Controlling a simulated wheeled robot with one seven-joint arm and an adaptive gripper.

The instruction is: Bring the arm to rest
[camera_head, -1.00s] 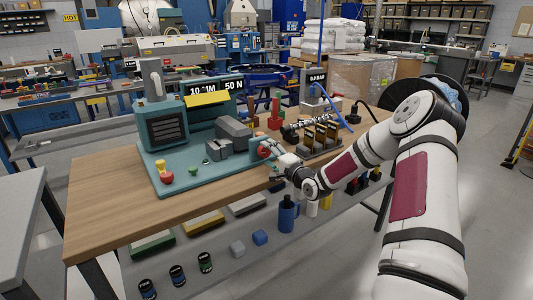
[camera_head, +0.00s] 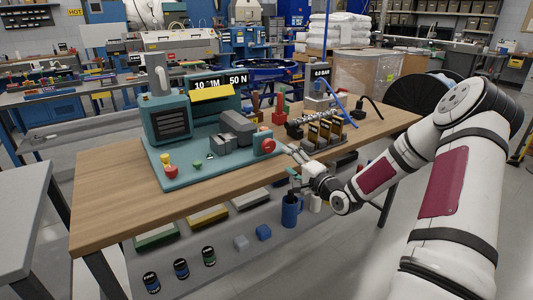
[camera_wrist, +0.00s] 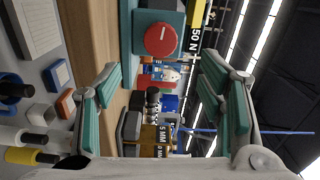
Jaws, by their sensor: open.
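My arm reaches in from the right of the head view, elbow bent. My gripper (camera_head: 290,163) is at the front edge of the wooden bench (camera_head: 110,205), just right of the teal machine (camera_head: 165,118) and its red knob (camera_head: 267,146). In the wrist view my gripper (camera_wrist: 160,65) has its teal-padded fingers wide apart, with nothing between them. The red knob also shows in the wrist view (camera_wrist: 160,39), ahead of the fingers and apart from them.
A rack of dark blocks (camera_head: 325,135) stands on the bench right of the machine. A lower shelf holds a blue mug (camera_head: 291,211), coloured trays and several small canisters (camera_head: 181,268). A grey table (camera_head: 25,190) stands at the left.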

